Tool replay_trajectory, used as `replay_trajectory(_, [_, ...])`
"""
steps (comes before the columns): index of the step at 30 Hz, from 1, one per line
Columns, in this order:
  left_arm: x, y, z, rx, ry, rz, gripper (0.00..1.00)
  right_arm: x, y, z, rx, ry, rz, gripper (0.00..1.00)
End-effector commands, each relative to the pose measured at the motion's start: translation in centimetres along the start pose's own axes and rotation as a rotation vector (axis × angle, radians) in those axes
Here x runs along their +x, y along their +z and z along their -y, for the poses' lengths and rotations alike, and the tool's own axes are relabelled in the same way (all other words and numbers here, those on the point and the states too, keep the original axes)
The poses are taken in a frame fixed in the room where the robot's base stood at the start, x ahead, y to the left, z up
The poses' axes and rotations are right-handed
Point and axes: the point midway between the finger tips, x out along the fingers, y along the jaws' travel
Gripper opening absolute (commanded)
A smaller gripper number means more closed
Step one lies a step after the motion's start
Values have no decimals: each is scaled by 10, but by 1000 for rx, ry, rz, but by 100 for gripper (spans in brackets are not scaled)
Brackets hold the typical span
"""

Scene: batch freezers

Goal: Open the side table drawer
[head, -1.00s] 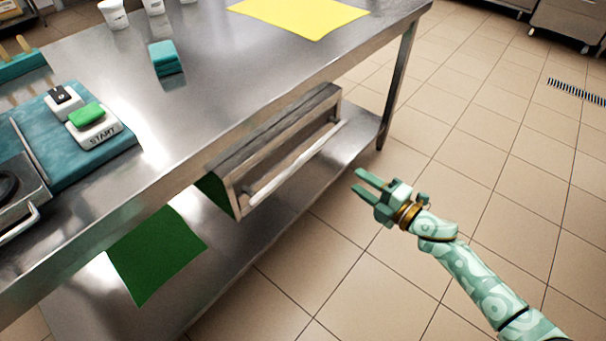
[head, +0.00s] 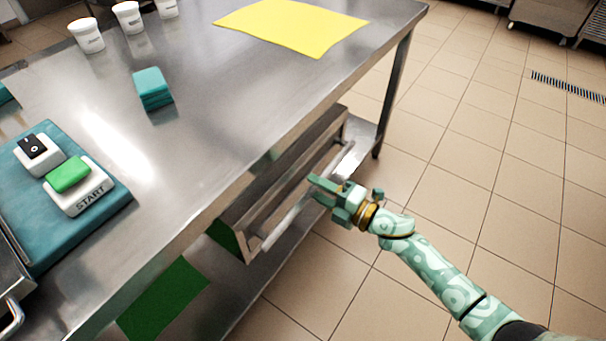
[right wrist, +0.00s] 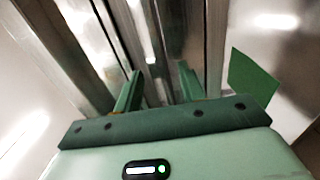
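The side table (head: 215,105) is a steel table with a drawer (head: 236,215) hung under its top on the long side. A long pale bar handle (head: 284,222) runs along the drawer front. My right gripper (head: 318,188) is at the right part of this handle and covers some of it. In the right wrist view, its two green fingers (right wrist: 158,88) are spread apart, with metal bars and edges running between and past them. I cannot tell whether a finger touches the handle. My left gripper is in neither view.
On the tabletop are a yellow sheet (head: 290,25), a teal block (head: 152,88), white cups (head: 86,36) and a teal board (head: 75,215) with a START button (head: 80,198). A green sheet (head: 165,300) lies below on the lower shelf. Tiled floor (head: 450,150) is clear at right.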

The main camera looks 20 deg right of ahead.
Motion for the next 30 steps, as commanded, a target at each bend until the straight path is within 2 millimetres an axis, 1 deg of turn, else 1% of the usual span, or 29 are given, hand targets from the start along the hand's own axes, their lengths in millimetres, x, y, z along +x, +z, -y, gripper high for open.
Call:
replay_trajectory(12, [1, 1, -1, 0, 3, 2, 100, 3, -3, 0, 0, 0, 1, 40])
replay_trajectory(13, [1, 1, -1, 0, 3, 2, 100, 3, -3, 0, 0, 0, 1, 34])
replay_trajectory(14, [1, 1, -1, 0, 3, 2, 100, 3, -3, 0, 0, 0, 1, 26])
replay_trajectory(15, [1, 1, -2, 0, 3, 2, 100, 3, -3, 0, 0, 0, 2, 15])
replay_trajectory(17, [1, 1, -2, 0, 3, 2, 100, 2, -3, 0, 0, 0, 2, 0])
replay_trajectory(25, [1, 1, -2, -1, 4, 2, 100, -1, 0, 1, -1, -2, 2, 0])
replay_trajectory(30, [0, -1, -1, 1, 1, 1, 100, -16, 13, 2, -2, -4, 3, 0])
